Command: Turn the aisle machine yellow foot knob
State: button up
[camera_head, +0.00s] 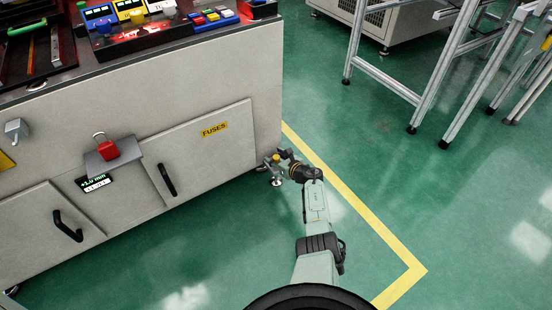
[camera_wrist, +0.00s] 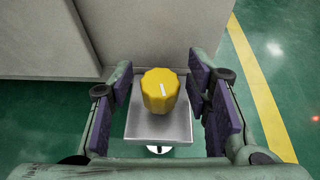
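The yellow foot knob (camera_wrist: 160,91) is a fluted cap with a white mark on top. It sits on a grey metal plate (camera_wrist: 158,126) by the machine's lower corner. In the wrist view my gripper (camera_wrist: 165,92) is open, with purple finger pads on both sides of the knob and a visible gap on each side. In the head view my gripper (camera_head: 278,160) is low at the right corner of the aisle machine (camera_head: 190,120), by the small yellow knob (camera_head: 276,158), which is partly crowded by the fingers.
A yellow floor line (camera_head: 360,215) runs right of my arm on the green floor. The machine's front has door handles, a red padlock (camera_head: 108,150) and a small display (camera_head: 96,183). Metal frames (camera_head: 400,80) stand at upper right. Floor between is clear.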

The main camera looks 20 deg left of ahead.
grip_shut()
dwell(0.3)
jog(key=shift+m+p, duration=0.3)
jog(key=shift+p, duration=0.05)
jog(key=m+t+h+p, duration=0.2)
jog(key=shift+s+r+m+h, duration=0.1)
jog(key=shift+m+h, duration=0.2)
jog(key=m+t+h+p, duration=0.1)
jog(key=m+t+h, duration=0.1)
jog(key=m+h, duration=0.1)
jog(key=shift+m+t+h, duration=0.6)
jog(key=shift+m+h, duration=0.6)
jog(key=shift+h, duration=0.2)
jog(key=shift+d+h, duration=0.1)
jog(key=shift+h, duration=0.2)
